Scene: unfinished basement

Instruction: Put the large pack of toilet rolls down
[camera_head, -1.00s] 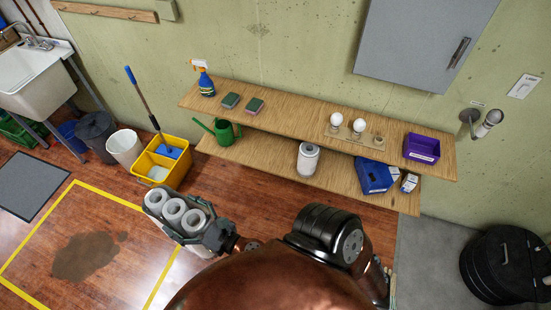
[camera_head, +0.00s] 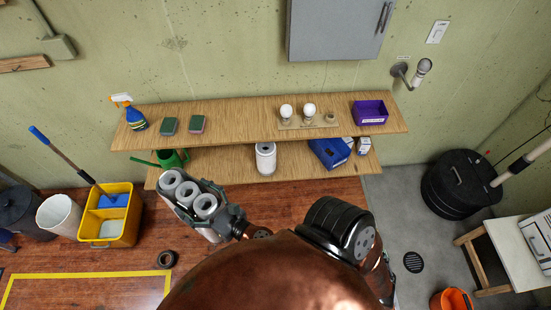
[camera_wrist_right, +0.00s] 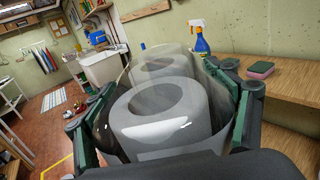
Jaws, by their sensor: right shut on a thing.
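The large pack of toilet rolls (camera_head: 188,189) is a clear-wrapped row of white rolls. My right gripper (camera_head: 207,206) is shut on it and holds it in front of the shelf, left of its middle. In the right wrist view the pack (camera_wrist_right: 160,112) fills the space between the two green-and-grey fingers. The pack's lower part is mostly hidden in the head view. My left gripper is not in view.
A two-level wooden shelf (camera_head: 240,110) stands on the wall. Its lower board holds a green watering can (camera_head: 172,158), a paper roll (camera_head: 265,158) and a blue box (camera_head: 329,152). A yellow mop bucket (camera_head: 110,228) stands left; black tape (camera_head: 166,259) lies on the floor.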

